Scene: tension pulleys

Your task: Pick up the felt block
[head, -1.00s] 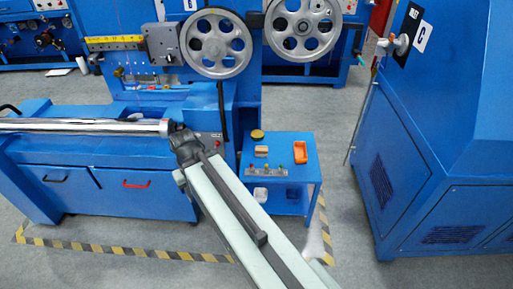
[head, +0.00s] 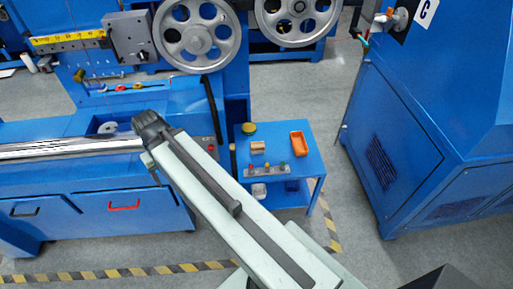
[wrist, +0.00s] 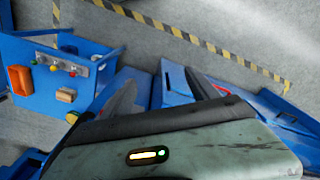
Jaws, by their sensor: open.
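A small tan block (head: 257,147), which looks like the felt block, lies on top of a blue side table (head: 304,160) between an orange tray and a round yellow-green item. It also shows in the wrist view (wrist: 66,94), towards the left. My gripper (wrist: 158,92) shows in the wrist view as two dark fingers standing apart with nothing between them. It is away from the block, which lies to the left of the fingers. In the head view the dark end of my arm is left of the side table, in front of the blue machine; its fingers cannot be made out.
The orange tray (head: 299,144) and a grey strip with coloured knobs (head: 267,171) share the tabletop. The large blue machine (head: 110,180) stands left of the table, and a blue cabinet (head: 430,140) stands right. Grey floor with striped tape lies between.

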